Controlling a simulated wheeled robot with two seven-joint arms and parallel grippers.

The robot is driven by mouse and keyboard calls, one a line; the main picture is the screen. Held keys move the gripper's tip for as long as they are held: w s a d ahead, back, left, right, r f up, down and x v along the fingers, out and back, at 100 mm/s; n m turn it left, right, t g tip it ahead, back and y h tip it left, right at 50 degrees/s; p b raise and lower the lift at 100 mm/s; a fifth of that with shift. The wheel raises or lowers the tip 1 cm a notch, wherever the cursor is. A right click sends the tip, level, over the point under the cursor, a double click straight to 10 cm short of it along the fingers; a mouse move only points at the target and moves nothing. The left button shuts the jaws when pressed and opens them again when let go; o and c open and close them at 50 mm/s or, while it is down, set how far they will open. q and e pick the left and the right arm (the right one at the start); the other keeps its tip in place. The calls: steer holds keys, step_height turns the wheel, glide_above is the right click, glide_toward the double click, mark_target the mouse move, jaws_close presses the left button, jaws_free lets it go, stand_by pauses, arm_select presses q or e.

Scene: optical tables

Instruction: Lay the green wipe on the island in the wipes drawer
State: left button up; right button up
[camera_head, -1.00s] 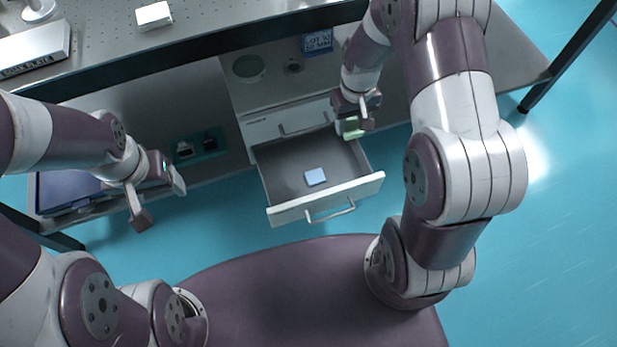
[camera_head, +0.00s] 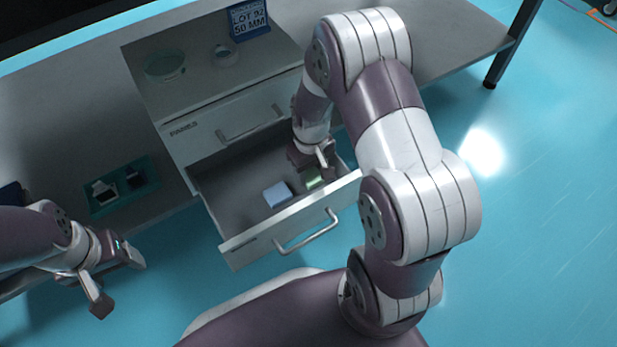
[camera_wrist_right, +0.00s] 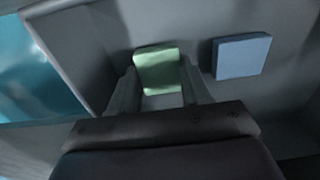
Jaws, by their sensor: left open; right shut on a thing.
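The green wipe (camera_head: 314,182) is a small pale green pad between the fingers of my right gripper (camera_head: 318,168), which is shut on it inside the open wipes drawer (camera_head: 232,205). The wipe also shows in the right wrist view (camera_wrist_right: 158,72) between the fingertips (camera_wrist_right: 160,88), low over or at the drawer floor; I cannot tell whether it touches. A blue wipe (camera_head: 277,194) lies on the drawer floor to the left of it, and to its right in the right wrist view (camera_wrist_right: 241,56). My left gripper (camera_head: 118,278) is open and empty, left of the drawer.
The drawer unit (camera_head: 215,85) carries a round glass dish (camera_head: 165,68), a small ring-shaped part (camera_head: 226,54) and a blue lot sign (camera_head: 249,20). The drawer's left part is bare.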

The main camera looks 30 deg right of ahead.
mark_target(310, 175)
steer(key=shift+f, duration=0.25)
steer(key=o, duration=1)
arm_select(q)
steer(key=shift+f, duration=0.1)
arm_select(e)
step_height(310, 175, up, 13)
steer(key=p, duration=0.9)
arm_select(q)
step_height(310, 175, up, 8)
steer(key=shift+r, duration=0.2)
arm_select(e)
steer(key=shift+m+t, duration=0.3)
steer(key=shift+t, duration=0.4)
steer(key=s+a+r, duration=0.2)
steer(key=s, duration=0.1)
steer(key=s+a+r, duration=0.1)
steer(key=s+r, duration=0.2)
steer(key=s+a+r, duration=0.2)
steer(key=shift+s+a+r, duration=0.15)
steer(key=shift+s+a, duration=0.2)
steer(key=shift+s, duration=0.05)
